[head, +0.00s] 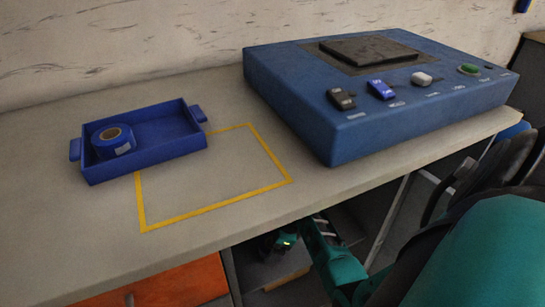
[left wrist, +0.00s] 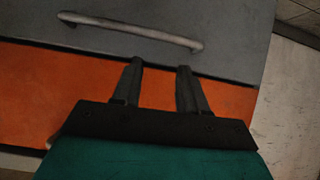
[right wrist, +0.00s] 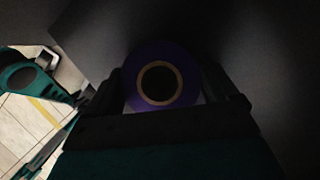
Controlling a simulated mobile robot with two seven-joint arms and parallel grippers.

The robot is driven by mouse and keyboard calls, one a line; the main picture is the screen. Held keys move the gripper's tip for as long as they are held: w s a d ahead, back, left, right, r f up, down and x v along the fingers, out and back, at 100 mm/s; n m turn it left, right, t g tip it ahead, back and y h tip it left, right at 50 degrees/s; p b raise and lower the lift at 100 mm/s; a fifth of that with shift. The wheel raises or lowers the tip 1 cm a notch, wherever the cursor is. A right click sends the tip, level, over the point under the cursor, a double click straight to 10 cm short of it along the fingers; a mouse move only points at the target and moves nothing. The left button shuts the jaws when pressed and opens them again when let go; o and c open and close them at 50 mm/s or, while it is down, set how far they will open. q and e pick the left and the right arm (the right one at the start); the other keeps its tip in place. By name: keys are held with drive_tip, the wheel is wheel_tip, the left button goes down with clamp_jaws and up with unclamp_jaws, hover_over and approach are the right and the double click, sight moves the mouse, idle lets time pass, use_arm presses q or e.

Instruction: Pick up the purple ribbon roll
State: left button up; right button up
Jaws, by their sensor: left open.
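The purple ribbon roll (right wrist: 160,78) shows in the right wrist view, in a dark space. The tan ring of its core faces the camera. My right gripper (right wrist: 162,85) has one finger on each side of it; whether they press on the roll is too dark to tell. In the head view my right gripper (head: 287,242) is below the table's front edge, partly in shadow, and I cannot make out the roll there. My left gripper (left wrist: 160,68) is open and empty in front of a grey drawer with a handle (left wrist: 130,32) and an orange panel (left wrist: 50,95).
On the table (head: 60,215) a blue tray (head: 165,130) holds a blue ribbon roll (head: 113,142). A yellow outlined square (head: 215,216) lies beside it, and a blue machine (head: 300,95) stands at right. The table edge is above my right gripper.

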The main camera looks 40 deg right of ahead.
sight(266, 243)
drive_tip(key=c, duration=0.6)
drive_tip(key=shift+o, duration=0.2)
drive_tip(key=shift+r, duration=0.1)
drive_tip(key=shift+r, duration=0.25)
wheel_tip(266, 243, up, 4)
drive_tip(key=p, duration=0.3)
drive_tip(key=shift+f, duration=0.2)
drive_tip(key=s+d, duration=0.4)
drive_tip(key=s+d+p, duration=0.1)
drive_tip(key=s+d, duration=0.3)
drive_tip(key=s+d+p, duration=0.1)
drive_tip(key=s+d, duration=0.2)
drive_tip(key=d, duration=0.1)
drive_tip(key=shift+s+d+f, duration=0.1)
drive_tip(key=shift+s+f, duration=0.25)
drive_tip(key=shift+s, duration=0.05)
drive_tip(key=shift+s+d, duration=0.3)
drive_tip(key=shift+s, duration=0.15)
